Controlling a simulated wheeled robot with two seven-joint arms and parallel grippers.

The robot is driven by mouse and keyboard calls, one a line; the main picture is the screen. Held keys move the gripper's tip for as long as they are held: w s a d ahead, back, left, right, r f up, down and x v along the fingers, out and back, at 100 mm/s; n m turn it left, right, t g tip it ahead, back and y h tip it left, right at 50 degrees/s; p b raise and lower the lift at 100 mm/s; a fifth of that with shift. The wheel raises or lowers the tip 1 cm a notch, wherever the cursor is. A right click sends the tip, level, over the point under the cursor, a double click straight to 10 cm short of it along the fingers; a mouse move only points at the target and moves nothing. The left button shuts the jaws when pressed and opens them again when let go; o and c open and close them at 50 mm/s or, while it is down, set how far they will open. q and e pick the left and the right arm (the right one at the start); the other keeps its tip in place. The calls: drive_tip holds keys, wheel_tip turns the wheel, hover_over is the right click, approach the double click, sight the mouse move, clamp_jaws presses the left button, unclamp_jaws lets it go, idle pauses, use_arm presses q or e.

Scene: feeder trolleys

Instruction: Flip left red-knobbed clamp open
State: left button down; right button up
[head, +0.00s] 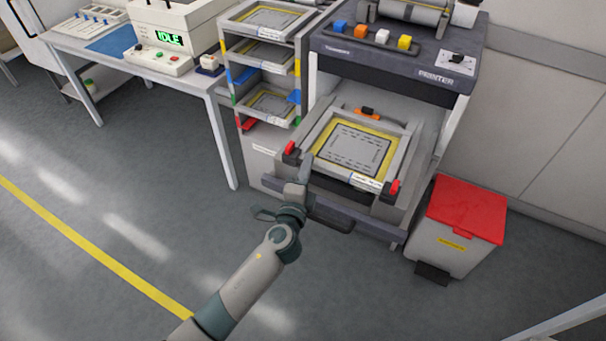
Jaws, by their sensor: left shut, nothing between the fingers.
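The left red-knobbed clamp (290,149) sits at the front left corner of the grey frame on the printer's pulled-out tray. From this view I cannot tell whether its lever is up or down. A second red-knobbed clamp (394,187) is at the front right corner. A screen with a yellow border (325,152) lies in the frame between them. My left gripper (305,161) is shut and empty, just right of and slightly below the left red knob. I cannot tell if it touches the clamp or the frame. My right gripper is out of view.
A dark handle bar (335,222) runs along the tray front, under my left wrist. A rack of screens (262,52) stands to the left. A bin with a red lid (468,208) stands to the right. The floor at the left is clear.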

sight(295, 157)
use_arm(q)
drive_tip(key=w+a, duration=0.1)
drive_tip(key=w+a+p, duration=0.1)
drive_tip(key=a, duration=0.1)
drive_tip(key=shift+w+a, duration=0.1)
drive_tip(key=shift+a, duration=0.15)
drive_tip(key=shift+w+a, duration=0.4)
drive_tip(key=shift+a, duration=0.45)
drive_tip(key=shift+w+a, duration=0.4)
drive_tip(key=shift+a, duration=0.45)
drive_tip(key=shift+d, duration=0.1)
